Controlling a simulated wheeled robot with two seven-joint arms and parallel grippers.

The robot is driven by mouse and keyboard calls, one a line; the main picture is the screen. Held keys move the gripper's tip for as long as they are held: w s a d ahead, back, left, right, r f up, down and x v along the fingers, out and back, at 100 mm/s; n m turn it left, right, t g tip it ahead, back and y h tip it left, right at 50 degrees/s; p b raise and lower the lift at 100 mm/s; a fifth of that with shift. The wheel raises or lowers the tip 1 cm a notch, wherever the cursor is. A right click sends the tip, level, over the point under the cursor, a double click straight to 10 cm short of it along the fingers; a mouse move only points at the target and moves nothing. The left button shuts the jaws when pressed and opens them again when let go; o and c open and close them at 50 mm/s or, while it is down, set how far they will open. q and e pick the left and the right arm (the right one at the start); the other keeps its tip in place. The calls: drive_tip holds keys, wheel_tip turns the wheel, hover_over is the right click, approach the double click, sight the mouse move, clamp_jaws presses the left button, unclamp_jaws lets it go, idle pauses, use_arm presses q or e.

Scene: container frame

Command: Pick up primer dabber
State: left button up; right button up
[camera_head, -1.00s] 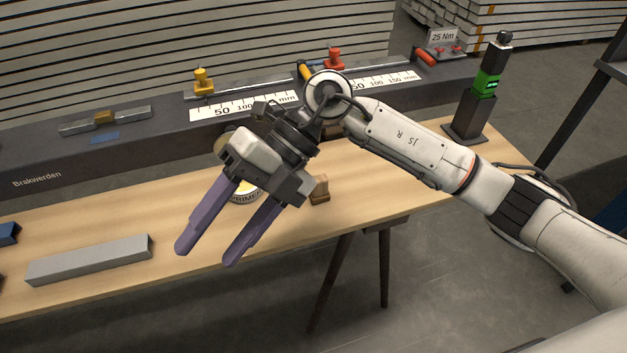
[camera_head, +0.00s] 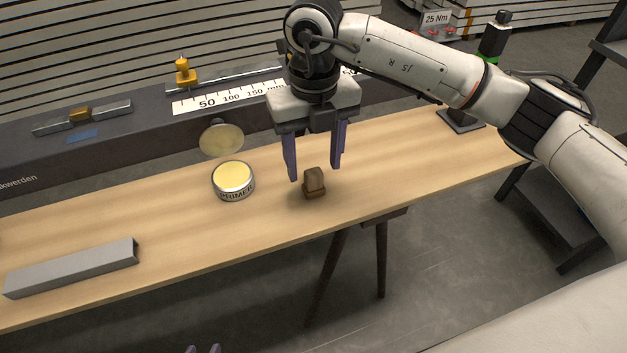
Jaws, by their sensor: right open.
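The primer dabber (camera_head: 314,188), a small brown wooden block with a rounded grip, stands on the wooden bench near its front edge. My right gripper (camera_head: 314,172) points down at it with purple fingers open and empty. In the picture, the fingertips show to either side of the dabber's top; I cannot tell how far above it or behind it they are. The primer tin (camera_head: 233,181) stands open to the left of the dabber, with yellowish contents. Only the purple fingertips of my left gripper (camera_head: 203,349) show at the bottom edge.
A round lid (camera_head: 221,141) is tilted up behind the tin. A grey bar (camera_head: 72,268) lies on the bench at the left. The dark beam with rulers (camera_head: 225,102) runs along the back. The bench (camera_head: 180,225) is bare between bar and tin.

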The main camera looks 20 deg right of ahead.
sight(314, 171)
wheel_tip(314, 171, down, 4)
drive_tip(key=shift+f, duration=0.2)
drive_tip(key=c, duration=1.1)
drive_tip(key=shift+r, duration=0.1)
wheel_tip(314, 171, up, 10)
